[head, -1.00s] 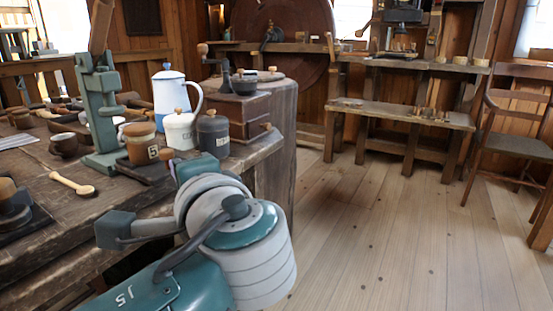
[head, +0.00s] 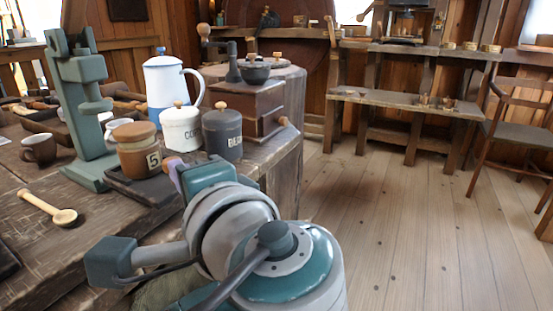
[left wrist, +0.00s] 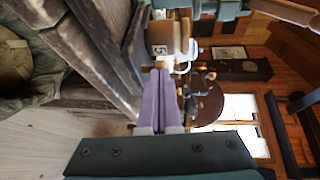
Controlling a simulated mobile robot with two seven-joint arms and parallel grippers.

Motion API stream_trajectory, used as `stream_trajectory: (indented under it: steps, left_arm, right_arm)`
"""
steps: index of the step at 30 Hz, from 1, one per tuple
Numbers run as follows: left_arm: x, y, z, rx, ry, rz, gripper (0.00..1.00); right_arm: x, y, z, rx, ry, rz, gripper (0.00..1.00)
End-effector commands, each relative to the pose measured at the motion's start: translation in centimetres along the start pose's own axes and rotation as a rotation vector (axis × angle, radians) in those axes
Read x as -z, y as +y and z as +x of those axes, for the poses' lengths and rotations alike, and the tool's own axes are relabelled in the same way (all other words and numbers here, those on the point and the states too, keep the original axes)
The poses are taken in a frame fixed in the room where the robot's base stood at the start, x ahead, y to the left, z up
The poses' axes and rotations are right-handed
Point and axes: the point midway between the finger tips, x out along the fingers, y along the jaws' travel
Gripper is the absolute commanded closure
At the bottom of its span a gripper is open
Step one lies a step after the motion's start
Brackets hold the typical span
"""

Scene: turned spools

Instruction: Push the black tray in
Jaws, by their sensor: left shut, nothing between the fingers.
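The black tray (head: 130,188) lies flat on the wooden bench, near its front edge, with a brown jar (head: 137,153) marked 5 on it. In the left wrist view the tray (left wrist: 136,45) shows sideways, as a dark slab beside the jar. My left gripper (head: 174,168) has purple fingers near the tray's right end; most of it hides behind my arm in the head view. In the left wrist view its fingers (left wrist: 160,72) are together and empty, pointing at the tray and jar. I cannot tell whether they touch. My right gripper is not in view.
A grey canister (head: 224,133), a white canister (head: 180,128) and a blue-white pot (head: 165,85) stand behind the tray. A green press (head: 85,110) stands to its left. A wooden spoon (head: 48,208) lies at the left. The floor at right is clear.

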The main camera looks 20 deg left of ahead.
Motion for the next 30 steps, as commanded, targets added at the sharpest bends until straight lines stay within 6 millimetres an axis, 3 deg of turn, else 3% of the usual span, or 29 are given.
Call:
stream_trajectory:
  steps: [7, 18, 30]
  left_arm:
    - [-0.6, -0.3, 1.1, 0.002, -0.003, 0.004, 1.0]
    - [-4.2, -1.3, 8.2, 0.002, -0.003, 0.002, 1.0]
    - [-4.7, -1.2, 8.9, -0.002, -0.005, 0.001, 1.0]
  right_arm:
    - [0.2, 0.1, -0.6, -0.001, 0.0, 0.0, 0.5]
    - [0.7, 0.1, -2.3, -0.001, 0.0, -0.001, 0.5]
    - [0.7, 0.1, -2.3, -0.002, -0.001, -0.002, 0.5]
